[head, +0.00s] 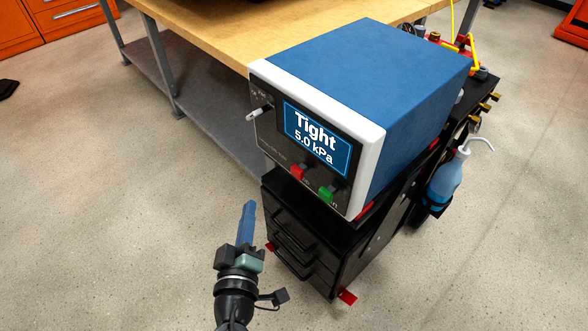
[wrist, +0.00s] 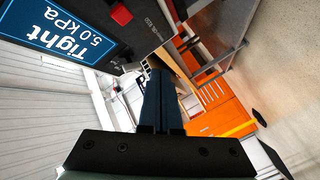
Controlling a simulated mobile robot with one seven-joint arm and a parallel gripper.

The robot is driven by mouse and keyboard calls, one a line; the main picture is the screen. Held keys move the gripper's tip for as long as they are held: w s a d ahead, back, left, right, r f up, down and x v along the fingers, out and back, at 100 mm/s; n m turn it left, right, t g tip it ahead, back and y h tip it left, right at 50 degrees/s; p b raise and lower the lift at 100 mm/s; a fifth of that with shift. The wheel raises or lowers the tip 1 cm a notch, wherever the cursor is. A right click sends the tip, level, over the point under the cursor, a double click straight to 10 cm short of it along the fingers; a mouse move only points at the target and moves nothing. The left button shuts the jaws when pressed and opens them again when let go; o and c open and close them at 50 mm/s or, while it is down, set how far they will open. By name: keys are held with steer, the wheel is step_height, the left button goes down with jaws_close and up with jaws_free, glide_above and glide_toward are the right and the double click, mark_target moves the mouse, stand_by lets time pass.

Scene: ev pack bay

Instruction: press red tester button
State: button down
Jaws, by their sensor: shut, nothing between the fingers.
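The tester (head: 375,85) is a blue box with a white-framed black front, sitting on a black drawer cart. Its screen (head: 316,139) reads "Tight 5.0 kPa". The red button (head: 298,172) is below the screen, left of a green button (head: 326,194). My gripper (head: 248,207) is shut and empty, its blue fingers pointing up, in front of the tester and left of and below the red button, apart from it. In the wrist view the red button (wrist: 121,14) is at the top, left of the shut fingers (wrist: 158,78), and the screen (wrist: 66,30) shows at upper left.
The black drawer cart (head: 330,262) stands below the tester, with drawer handles facing my gripper. A wooden workbench (head: 215,35) is behind it. The floor left of my gripper is clear.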

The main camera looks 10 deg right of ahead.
mark_target(293, 174)
steer(key=w+d+p, duration=0.2)
steer(key=w+d, duration=0.3)
steer(key=d, duration=0.2)
steer(key=shift+w+p, duration=0.15)
steer(key=shift+p, duration=0.25)
steer(key=shift+d, duration=0.2)
stand_by(1.8)
steer(key=shift+w+d, duration=0.2)
steer(key=shift+w, duration=0.05)
steer(key=shift+w+d, duration=0.55)
steer(key=shift+d, duration=0.25)
stand_by(1.1)
steer(key=shift+s+a, duration=0.85)
steer(key=shift+a, duration=0.25)
